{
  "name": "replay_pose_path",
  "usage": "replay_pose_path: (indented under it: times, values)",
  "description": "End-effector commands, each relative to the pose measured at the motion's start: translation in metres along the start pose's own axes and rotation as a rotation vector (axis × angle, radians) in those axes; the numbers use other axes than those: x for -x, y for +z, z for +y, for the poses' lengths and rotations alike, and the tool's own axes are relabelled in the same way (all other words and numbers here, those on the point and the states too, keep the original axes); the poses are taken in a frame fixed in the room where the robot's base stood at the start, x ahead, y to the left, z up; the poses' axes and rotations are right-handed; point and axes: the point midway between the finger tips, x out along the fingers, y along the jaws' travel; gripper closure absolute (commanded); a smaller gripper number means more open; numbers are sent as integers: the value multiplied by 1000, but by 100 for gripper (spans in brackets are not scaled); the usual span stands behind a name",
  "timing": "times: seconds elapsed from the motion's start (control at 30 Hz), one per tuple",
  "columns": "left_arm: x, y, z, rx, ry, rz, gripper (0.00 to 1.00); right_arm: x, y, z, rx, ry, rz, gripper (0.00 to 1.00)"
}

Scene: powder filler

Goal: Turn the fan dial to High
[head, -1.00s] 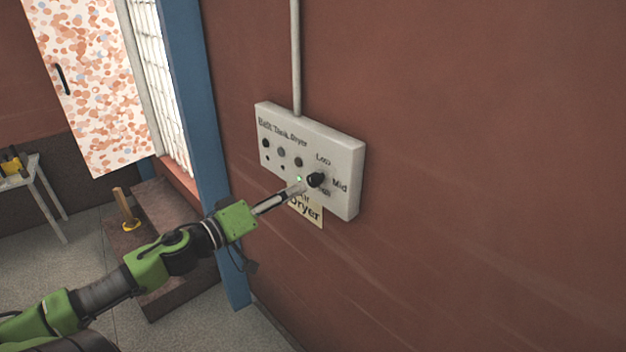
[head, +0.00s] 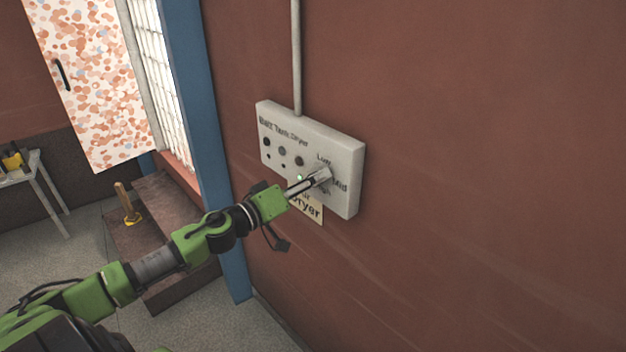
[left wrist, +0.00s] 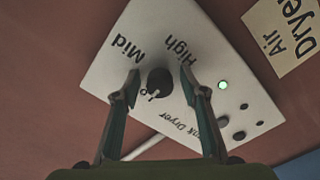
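A white control panel (head: 347,160) is fixed to the red-brown wall. In the left wrist view, its black fan dial (left wrist: 159,80) stands between Mid and High labels, with a third label partly hidden beside it. I cannot clearly tell which label the dial points to. My left gripper (head: 321,177) is at the panel and hides the dial in the head view. In the left wrist view, the left gripper (left wrist: 160,84) is open, with one finger on each side of the dial and small gaps visible. My right gripper is out of view.
A green light (left wrist: 222,85) glows on the panel. An Air Dryer sign (head: 308,208) sits below it and a grey conduit (head: 296,60) runs up from it. A blue post (head: 197,120) stands to the left. The wall right of the panel is clear.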

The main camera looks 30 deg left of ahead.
Motion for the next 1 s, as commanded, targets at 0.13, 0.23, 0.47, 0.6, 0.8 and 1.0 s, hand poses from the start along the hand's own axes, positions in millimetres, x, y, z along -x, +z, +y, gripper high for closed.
replay_pose_path:
  times: [0.13, 0.23, 0.47, 0.6, 0.8, 1.0]
  values:
    - [0, 0, 0, 0, 0, 0, 61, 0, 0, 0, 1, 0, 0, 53]
    - [0, 0, 0, 0, 0, 0, 87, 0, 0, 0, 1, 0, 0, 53]
    - [0, 0, 0, -2, 0, 0, 99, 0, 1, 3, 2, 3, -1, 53]
    - [0, 0, 0, -19, 0, 0, 99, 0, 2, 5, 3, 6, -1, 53]
    - [0, 0, 0, -99, -1, 0, 99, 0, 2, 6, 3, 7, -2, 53]
    - [0, 0, 0, -251, -1, 0, 99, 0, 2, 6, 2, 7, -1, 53]
